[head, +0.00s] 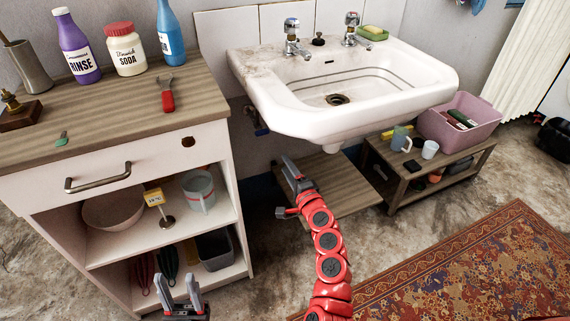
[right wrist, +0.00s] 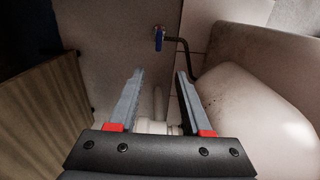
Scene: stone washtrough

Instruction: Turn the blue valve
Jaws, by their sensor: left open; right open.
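The blue valve (right wrist: 158,38) shows in the right wrist view as a small blue handle on a dark bent pipe at the wall. In the head view the valve (head: 262,131) is small and dark beneath the sink's left side. My right gripper (head: 284,186) is open and empty below the sink. In its wrist view the right gripper (right wrist: 158,75) has the valve beyond its fingertips, roughly centred between them and apart from both. My left gripper (head: 183,291) is open and empty at the bottom left, in front of the cabinet.
The white sink (head: 415,111) overhangs the right gripper. A cabinet (head: 110,151) with bottles on top stands left of the valve. A low wooden bench (head: 400,185) with cups and a pink basin (head: 490,124) stands to the right. The patterned rug (head: 470,265) is clear.

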